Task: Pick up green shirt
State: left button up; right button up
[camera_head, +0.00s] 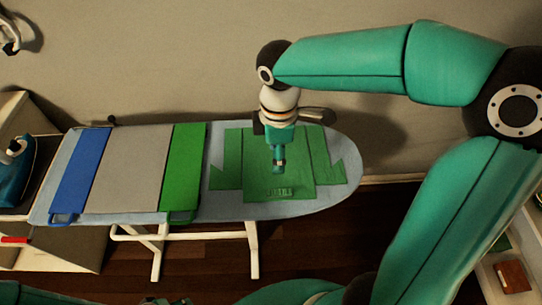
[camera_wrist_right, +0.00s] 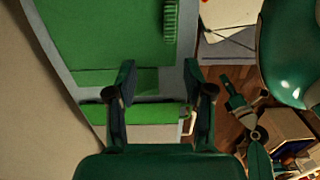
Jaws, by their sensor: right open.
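The green shirt (camera_head: 312,172) lies flat on the right part of the ironing board (camera_head: 338,193), sleeves spread, with lettering near its front edge. My right gripper (camera_head: 278,168) points down over the shirt's middle and hides part of it; I cannot tell whether it touches the cloth. In the right wrist view the shirt (camera_wrist_right: 110,30) fills the upper left, and the two fingers of the right gripper (camera_wrist_right: 160,92) are apart with nothing between them. My left gripper (camera_wrist_right: 246,112) shows over the floor in the right wrist view, its jaw state unclear.
A folding board with blue (camera_head: 80,175), grey (camera_head: 125,170) and green (camera_head: 186,170) panels lies left of the shirt. An iron (camera_head: 14,170) stands at far left. A wall (camera_head: 170,60) rises behind the board. A shelf (camera_head: 508,262) is at lower right.

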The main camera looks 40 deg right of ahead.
send_over(279, 190)
jog(key=f, duration=0.8)
jog(key=shift+w+d, duration=0.1)
jog(key=shift+d, duration=0.15)
jog(key=shift+s+a+f, duration=0.1)
jog(key=shift+s+f, duration=0.1)
jog(key=shift+f, duration=0.2)
notch_tip(279, 190, down, 4)
jog(key=shift+a+f, duration=0.1)
jog(key=shift+f, duration=0.1)
grip_shut()
